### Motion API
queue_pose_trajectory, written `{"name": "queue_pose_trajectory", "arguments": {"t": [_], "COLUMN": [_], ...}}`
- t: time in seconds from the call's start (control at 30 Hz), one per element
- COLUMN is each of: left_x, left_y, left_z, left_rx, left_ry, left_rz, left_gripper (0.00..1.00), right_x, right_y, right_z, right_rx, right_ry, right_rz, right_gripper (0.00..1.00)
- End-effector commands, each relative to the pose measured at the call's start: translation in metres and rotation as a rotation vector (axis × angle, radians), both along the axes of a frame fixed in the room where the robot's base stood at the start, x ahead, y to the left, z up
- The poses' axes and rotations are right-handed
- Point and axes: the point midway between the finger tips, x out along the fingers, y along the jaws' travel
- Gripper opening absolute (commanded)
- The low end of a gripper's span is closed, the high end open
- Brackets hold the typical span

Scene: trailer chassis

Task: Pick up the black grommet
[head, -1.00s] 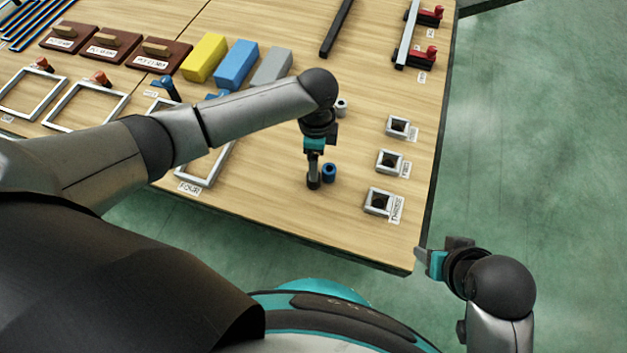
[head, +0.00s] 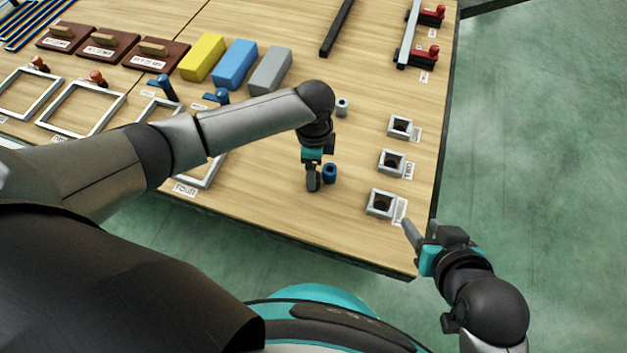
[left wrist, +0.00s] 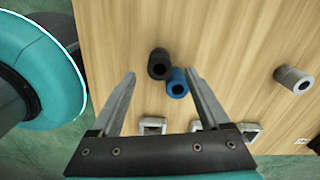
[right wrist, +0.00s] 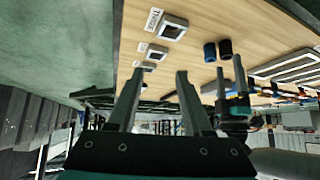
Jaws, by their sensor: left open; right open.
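The black grommet (left wrist: 159,64) stands on the wooden table, beside the blue grommet (left wrist: 177,83). In the left wrist view it lies between the tips of my open left gripper (left wrist: 160,75), with the blue one close to the right finger. I cannot tell how far above it the fingers are.
A grey grommet (head: 342,107) stands farther back. Several square sockets (head: 381,204) with labels line the right edge. Yellow (head: 203,58), blue (head: 235,65) and grey (head: 270,70) blocks stand at the back, with metal frames (head: 82,108) to the left.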

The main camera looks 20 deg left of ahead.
Motion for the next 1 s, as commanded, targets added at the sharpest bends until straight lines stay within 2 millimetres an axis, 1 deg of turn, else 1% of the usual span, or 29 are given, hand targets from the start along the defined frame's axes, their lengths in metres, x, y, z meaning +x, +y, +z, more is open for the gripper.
{"name": "queue_pose_trajectory", "arguments": {"t": [0.1, 0.53, 0.73, 1.0], "left_x": [-0.001, -0.001, -0.001, -0.001], "left_y": [0.001, 0.001, 0.001, 0.001], "left_z": [-0.006, -0.024, -0.029, -0.029], "left_rx": [0.000, 0.001, 0.001, 0.001], "left_ry": [0.000, 0.001, 0.000, 0.000], "left_rz": [0.000, -0.001, -0.001, -0.001], "left_gripper": [0.79, 0.79, 0.79, 0.79], "right_x": [0.005, 0.018, 0.020, 0.020], "right_y": [0.009, 0.036, 0.042, 0.042], "right_z": [-0.003, 0.003, 0.007, 0.008], "right_rx": [0.029, 0.138, 0.168, 0.172], "right_ry": [-0.056, -0.262, -0.319, -0.327], "right_rz": [0.010, 0.035, 0.038, 0.039], "right_gripper": [0.50, 0.50, 0.50, 0.50]}}
